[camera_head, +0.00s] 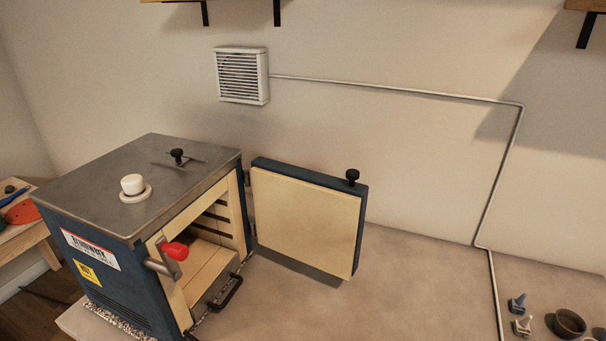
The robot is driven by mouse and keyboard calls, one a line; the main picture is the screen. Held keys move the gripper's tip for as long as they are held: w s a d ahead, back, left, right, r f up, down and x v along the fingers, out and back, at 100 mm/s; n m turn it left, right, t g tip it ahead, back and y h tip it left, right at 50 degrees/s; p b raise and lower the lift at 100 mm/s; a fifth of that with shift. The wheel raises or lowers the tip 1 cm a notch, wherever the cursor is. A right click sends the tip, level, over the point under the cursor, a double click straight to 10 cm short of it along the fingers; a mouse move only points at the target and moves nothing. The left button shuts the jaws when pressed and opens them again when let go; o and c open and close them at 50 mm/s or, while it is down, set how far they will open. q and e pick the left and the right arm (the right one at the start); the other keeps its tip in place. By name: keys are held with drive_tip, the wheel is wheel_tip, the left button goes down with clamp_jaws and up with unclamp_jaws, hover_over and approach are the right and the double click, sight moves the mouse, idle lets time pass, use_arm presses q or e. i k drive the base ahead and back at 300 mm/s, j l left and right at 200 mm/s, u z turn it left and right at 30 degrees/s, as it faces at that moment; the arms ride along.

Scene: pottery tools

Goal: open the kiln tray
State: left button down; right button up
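The kiln (105,264) stands at the left of the picture, with dark blue sides and a grey metal top. Its door (308,222) is swung wide open to the right and shows its cream inner face. The kiln tray (222,289) is low in the kiln's opening, with a dark bar handle (229,293) at its front. I cannot tell exactly how far the tray sticks out. A latch with a red knob (175,251) is on the front edge of the opening. Neither of my grippers is in view.
A white plug (133,185) and a black knob (177,155) are on the kiln's top. Small bowls (567,323) and clips (521,325) lie at the lower right. A side table (30,232) stands at far left.

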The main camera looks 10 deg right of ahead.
sight(208, 267)
drive_tip(key=k+z, duration=0.35)
drive_tip(key=z, duration=0.15)
drive_tip(key=k+l+z, duration=0.25)
drive_tip(key=z, duration=0.25)
drive_tip(key=k+l, duration=0.05)
drive_tip(key=k, duration=0.05)
